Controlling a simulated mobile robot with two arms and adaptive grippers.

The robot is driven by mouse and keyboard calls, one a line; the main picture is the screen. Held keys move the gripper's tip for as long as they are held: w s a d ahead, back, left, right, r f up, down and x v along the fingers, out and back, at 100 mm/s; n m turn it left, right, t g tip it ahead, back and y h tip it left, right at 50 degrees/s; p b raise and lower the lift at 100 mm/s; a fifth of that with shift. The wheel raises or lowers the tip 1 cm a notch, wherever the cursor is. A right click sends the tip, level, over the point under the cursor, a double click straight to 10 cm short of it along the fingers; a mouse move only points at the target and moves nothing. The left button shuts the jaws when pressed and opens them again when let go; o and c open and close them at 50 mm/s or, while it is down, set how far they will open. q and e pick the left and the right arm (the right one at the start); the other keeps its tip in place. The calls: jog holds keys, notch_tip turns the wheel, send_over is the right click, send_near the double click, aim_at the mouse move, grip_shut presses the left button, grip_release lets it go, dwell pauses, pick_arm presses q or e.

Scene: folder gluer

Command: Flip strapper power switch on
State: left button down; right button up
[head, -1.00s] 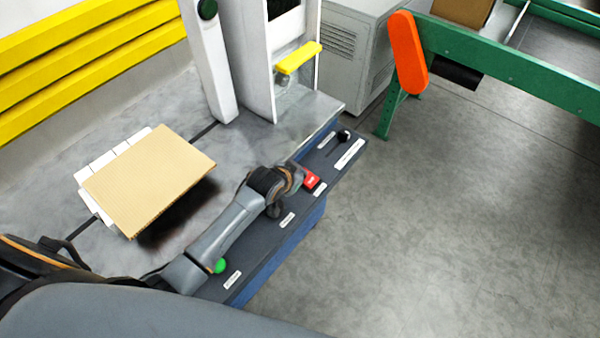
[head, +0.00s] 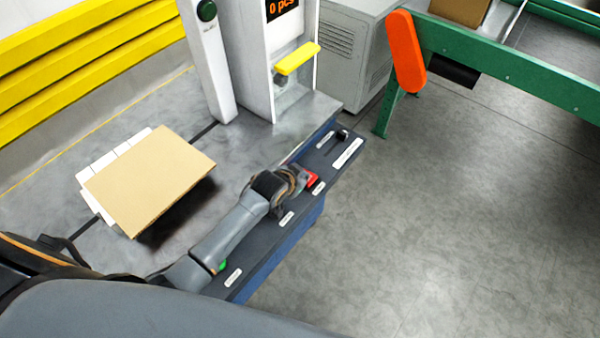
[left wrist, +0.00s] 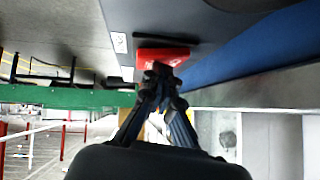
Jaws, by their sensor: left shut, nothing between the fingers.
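The red power switch (head: 313,178) sits on the dark control strip along the front of the strapper table. It also shows in the left wrist view (left wrist: 162,56), just past my fingertips. My left gripper (head: 298,178) is shut and empty, with its tips at the switch; I cannot tell whether they touch it. In the left wrist view the closed fingers (left wrist: 160,73) partly cover the switch's lower edge. The strapper's display (head: 283,8) is lit with orange text reading "0 pcs". My right gripper is not in view.
A green button (head: 222,266) lies under my left arm, and a black knob (head: 342,135) is at the strip's far end. A cardboard sheet (head: 150,180) lies on white sheets on the table. A green conveyor frame (head: 500,62) stands back right. The floor at right is clear.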

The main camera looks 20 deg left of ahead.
pick_arm(q)
jog(key=shift+r, duration=0.1)
jog(key=r+p, duration=0.2)
jog(key=p, duration=0.1)
jog(key=r+p, duration=0.1)
jog(key=r, duration=0.1)
jog(key=shift+w+a+r, duration=0.1)
jog(key=shift+w+a, duration=0.05)
jog(key=shift+a, duration=0.1)
jog(key=s+a+r+b, duration=0.1)
jog(key=s+a+r, duration=0.2)
jog(key=s+r, duration=0.3)
jog(key=shift+s+a+r, duration=0.2)
jog(key=shift+a+r, duration=0.1)
